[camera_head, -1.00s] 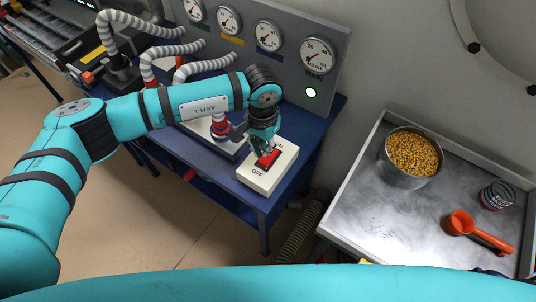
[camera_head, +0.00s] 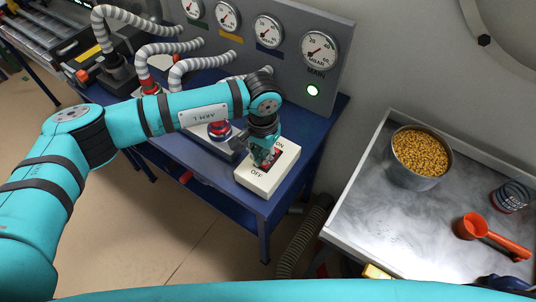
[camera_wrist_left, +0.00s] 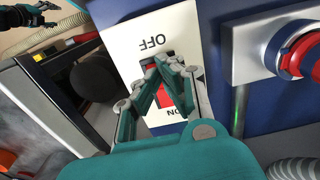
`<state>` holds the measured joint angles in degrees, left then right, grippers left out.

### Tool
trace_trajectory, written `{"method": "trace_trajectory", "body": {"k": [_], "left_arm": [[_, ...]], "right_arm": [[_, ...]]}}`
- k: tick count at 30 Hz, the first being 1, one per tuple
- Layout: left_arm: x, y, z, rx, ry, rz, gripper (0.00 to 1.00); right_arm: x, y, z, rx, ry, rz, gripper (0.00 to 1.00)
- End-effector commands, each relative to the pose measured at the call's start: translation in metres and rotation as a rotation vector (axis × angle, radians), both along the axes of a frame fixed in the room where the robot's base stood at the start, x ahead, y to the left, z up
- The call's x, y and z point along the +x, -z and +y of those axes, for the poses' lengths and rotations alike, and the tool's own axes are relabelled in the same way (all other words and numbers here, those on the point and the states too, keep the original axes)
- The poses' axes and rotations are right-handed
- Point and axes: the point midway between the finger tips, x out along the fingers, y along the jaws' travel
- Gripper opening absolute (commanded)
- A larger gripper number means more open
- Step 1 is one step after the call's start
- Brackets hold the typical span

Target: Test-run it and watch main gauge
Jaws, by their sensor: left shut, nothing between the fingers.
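The switch box (camera_head: 282,168) is white with OFF at its near end and ON at its far end. My left gripper (camera_head: 262,160) is shut and empty, its fingertips down at the red rocker. The wrist view shows the closed fingertips (camera_wrist_left: 165,62) over the red rocker (camera_wrist_left: 163,98), partly hiding it; I cannot tell its tilt. The main gauge (camera_head: 318,48) is on the grey panel, its needle seeming to point lower left, too small to read. The green lamp (camera_head: 312,90) below it is lit. My right gripper (camera_wrist_left: 22,16) appears at the wrist view's edge, jaws unclear.
Smaller gauges (camera_head: 268,31) line the panel. Ribbed hoses (camera_head: 200,70) and a red knob (camera_head: 219,129) are beside my left arm. At the right, a tray (camera_head: 345,235) holds a pot of yellow grains (camera_head: 420,155), an orange scoop (camera_head: 472,227) and a can (camera_head: 511,196).

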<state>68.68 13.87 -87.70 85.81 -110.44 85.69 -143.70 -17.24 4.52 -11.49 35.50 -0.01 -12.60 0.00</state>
Motion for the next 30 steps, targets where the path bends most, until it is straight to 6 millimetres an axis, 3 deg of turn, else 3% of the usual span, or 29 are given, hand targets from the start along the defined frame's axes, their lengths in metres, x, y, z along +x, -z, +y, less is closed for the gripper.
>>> {"method": "trace_trajectory", "body": {"k": [12,30], "left_arm": [[0.0,0.004,0.0,-0.001,0.0,-0.001,0.0],[0.001,-0.039,0.0,-0.001,-0.001,-0.002,0.0]], "right_arm": [[0.0,0.006,-0.002,-0.003,-0.001,-0.001,0.57],[0.003,0.002,-0.002,-0.002,0.0,-0.004,0.57]]}}
